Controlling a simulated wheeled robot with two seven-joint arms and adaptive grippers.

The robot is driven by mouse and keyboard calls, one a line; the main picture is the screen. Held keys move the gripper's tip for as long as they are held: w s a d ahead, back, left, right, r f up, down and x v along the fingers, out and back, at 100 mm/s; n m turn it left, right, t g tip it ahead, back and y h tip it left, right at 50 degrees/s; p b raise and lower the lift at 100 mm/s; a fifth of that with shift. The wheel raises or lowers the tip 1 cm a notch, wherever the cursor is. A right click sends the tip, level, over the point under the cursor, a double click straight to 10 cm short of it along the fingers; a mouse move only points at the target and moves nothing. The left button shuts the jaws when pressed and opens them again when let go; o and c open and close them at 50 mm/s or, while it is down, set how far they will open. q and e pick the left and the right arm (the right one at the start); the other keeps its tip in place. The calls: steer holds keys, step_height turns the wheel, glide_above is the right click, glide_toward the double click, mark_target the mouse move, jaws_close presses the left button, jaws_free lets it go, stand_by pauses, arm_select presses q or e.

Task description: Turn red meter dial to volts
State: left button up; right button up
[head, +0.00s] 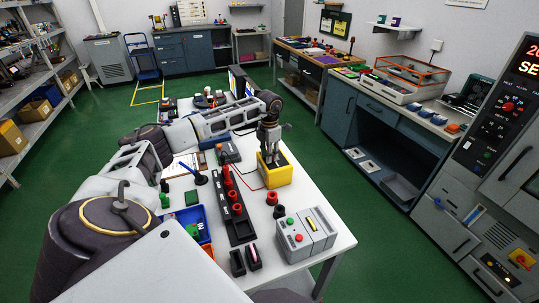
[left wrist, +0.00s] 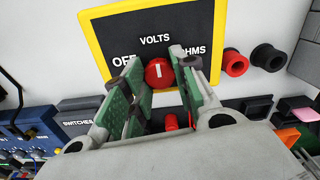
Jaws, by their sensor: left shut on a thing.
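The meter is a yellow-framed box (head: 279,178) on the white table in the head view. Its black face (left wrist: 195,22) fills the top of the left wrist view, with the labels OFF, VOLTS and a partly covered OHMS. The red dial (left wrist: 159,73) has a white mark that stands nearly upright, toward VOLTS. My left gripper (head: 270,158) reaches down to the meter's face. In the left wrist view its green-padded fingers (left wrist: 160,77) are on either side of the dial, shut on it. In the head view the arm and fingers hide the dial. My right gripper is not in view.
Red and black sockets sit beside the meter's face; a red one (left wrist: 235,63) is close to the fingers. A long black strip with red parts (head: 237,208), a grey button box (head: 305,236) and a blue bin (head: 188,220) share the table. Green floor lies open beyond.

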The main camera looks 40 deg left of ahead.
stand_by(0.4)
arm_select(q)
steer(key=o, duration=1.1)
steer(key=shift+c, duration=0.2)
steer(key=shift+r, duration=0.2)
step_height(320, 180, up, 12)
steer(key=shift+f, duration=0.15)
stand_by(0.3)
